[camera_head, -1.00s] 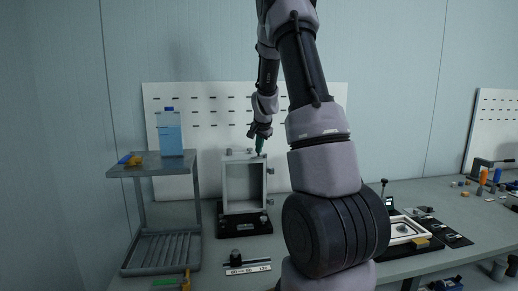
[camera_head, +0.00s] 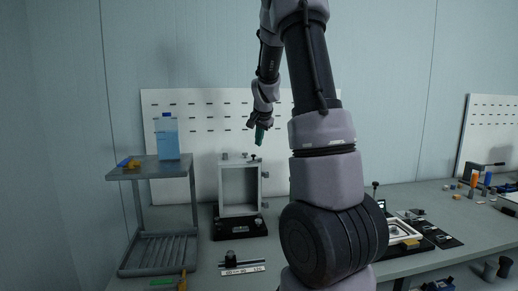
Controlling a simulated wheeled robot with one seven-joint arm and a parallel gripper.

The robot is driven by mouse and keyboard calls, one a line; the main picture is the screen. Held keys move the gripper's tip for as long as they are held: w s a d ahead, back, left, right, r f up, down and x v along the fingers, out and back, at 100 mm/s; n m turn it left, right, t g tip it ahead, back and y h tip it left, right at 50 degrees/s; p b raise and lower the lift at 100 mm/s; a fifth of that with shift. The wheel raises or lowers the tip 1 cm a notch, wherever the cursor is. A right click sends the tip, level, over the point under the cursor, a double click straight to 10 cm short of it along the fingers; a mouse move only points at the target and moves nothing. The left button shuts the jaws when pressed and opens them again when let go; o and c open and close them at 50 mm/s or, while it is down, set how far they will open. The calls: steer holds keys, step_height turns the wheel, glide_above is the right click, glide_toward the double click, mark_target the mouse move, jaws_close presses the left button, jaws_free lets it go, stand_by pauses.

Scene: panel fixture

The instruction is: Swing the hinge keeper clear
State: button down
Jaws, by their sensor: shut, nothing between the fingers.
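The panel fixture is a light grey upright frame (camera_head: 222,186) on a black base (camera_head: 240,229), standing on the bench. Small fittings sit on its top edge, and small keeper-like tabs (camera_head: 264,175) stick out at its right side. Which of these is the hinge keeper I cannot tell at this size. My gripper (camera_head: 259,136), with teal fingers, is shut and empty. It points down above the top right of the frame, apart from it.
A grey shelf (camera_head: 150,172) at the left carries a blue bottle (camera_head: 167,138) and small orange and blue items. A labelled strip with a black knob (camera_head: 231,257) lies in front of the fixture. Trays and loose parts lie at the right. A white pegboard (camera_head: 205,105) stands behind.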

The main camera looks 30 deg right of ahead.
steer(key=shift+v, duration=1.7)
steer(key=shift+a, duration=0.25)
